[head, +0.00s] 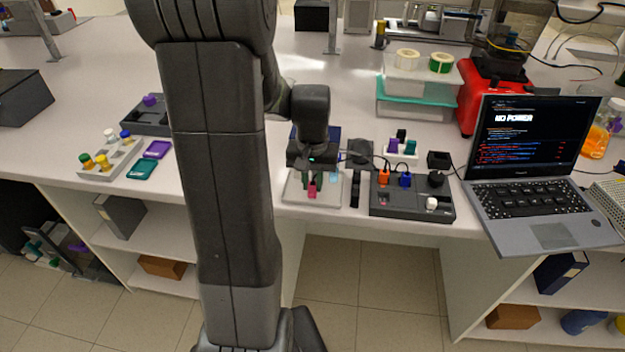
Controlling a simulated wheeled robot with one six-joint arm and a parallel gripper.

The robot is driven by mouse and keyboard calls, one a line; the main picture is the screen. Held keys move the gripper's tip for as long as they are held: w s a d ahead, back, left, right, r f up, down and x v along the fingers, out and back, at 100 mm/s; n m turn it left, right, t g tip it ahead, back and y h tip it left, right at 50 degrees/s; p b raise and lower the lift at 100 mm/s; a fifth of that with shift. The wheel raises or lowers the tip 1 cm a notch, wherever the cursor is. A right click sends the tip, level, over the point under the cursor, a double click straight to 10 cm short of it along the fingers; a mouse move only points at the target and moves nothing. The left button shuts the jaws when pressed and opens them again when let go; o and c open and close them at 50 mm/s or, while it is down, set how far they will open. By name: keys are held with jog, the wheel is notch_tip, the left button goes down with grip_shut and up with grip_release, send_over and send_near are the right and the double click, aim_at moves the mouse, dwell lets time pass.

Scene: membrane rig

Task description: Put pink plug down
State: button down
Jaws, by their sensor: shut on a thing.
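The pink plug (311,191) is a small pink block near the front edge of the bench. It is directly beneath my gripper (311,178), which points down and is shut on it. The plug is over a pale, shallow tray (330,201). I cannot tell whether the plug touches the tray. Something dark green shows beside the plug, partly hidden by my gripper.
Right of the tray is a dark socket panel (405,207) with an orange plug (384,176), a blue plug (405,180) and a white knob. A laptop (540,170) reading "NO POWER" stands further right. My arm hides part of the bench on the left.

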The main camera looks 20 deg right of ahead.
aim_at(313, 182)
jog(key=c, duration=1.3)
grip_release()
jog(key=shift+f, duration=0.1)
notch_tip(313, 182, up, 12)
jog(key=shift+r, duration=0.2)
